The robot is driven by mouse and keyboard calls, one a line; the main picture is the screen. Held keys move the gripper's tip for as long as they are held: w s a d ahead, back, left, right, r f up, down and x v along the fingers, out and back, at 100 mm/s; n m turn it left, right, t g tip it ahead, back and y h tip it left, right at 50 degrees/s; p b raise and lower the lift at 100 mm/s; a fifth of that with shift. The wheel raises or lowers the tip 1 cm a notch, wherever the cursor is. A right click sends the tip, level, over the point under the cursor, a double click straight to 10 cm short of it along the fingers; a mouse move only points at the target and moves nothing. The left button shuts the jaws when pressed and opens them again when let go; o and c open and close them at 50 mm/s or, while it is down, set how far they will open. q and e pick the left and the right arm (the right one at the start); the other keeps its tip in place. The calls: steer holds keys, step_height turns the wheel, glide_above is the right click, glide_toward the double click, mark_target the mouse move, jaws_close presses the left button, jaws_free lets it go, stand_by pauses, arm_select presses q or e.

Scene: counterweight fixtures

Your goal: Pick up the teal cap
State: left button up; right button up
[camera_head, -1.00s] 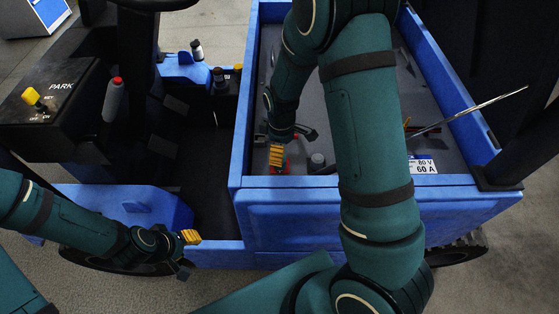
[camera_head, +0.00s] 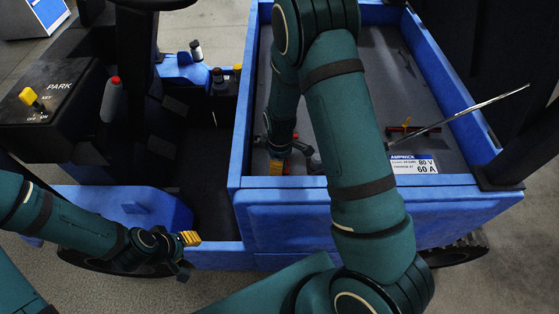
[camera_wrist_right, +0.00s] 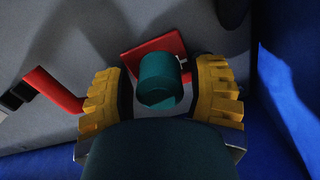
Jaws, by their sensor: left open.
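The teal cap (camera_wrist_right: 158,80) is a short cylinder over a red square plate (camera_wrist_right: 172,48) in the right wrist view. My right gripper (camera_wrist_right: 160,92) is open, with its yellow ridged fingers on either side of the cap. A gap shows on both sides, so neither finger appears to touch it. In the head view my right gripper (camera_head: 288,163) is low inside the blue bed's near left corner, and I cannot make out the cap there. My left gripper (camera_head: 186,254) is open and empty beside the blue step, far from the cap.
The blue bed wall (camera_head: 350,182) stands close to my right gripper. A red bar (camera_wrist_right: 53,90) lies left of the cap in the right wrist view. A thin metal rod (camera_head: 460,115) slants over the bed's right side. The bed's grey floor (camera_head: 385,70) is mostly clear farther back.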

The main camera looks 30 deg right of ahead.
steer(key=shift+c, duration=1.4)
steer(key=shift+r, duration=0.1)
step_height(320, 180, up, 10)
steer(key=shift+f+p, duration=0.1)
steer(key=shift+p, duration=0.45)
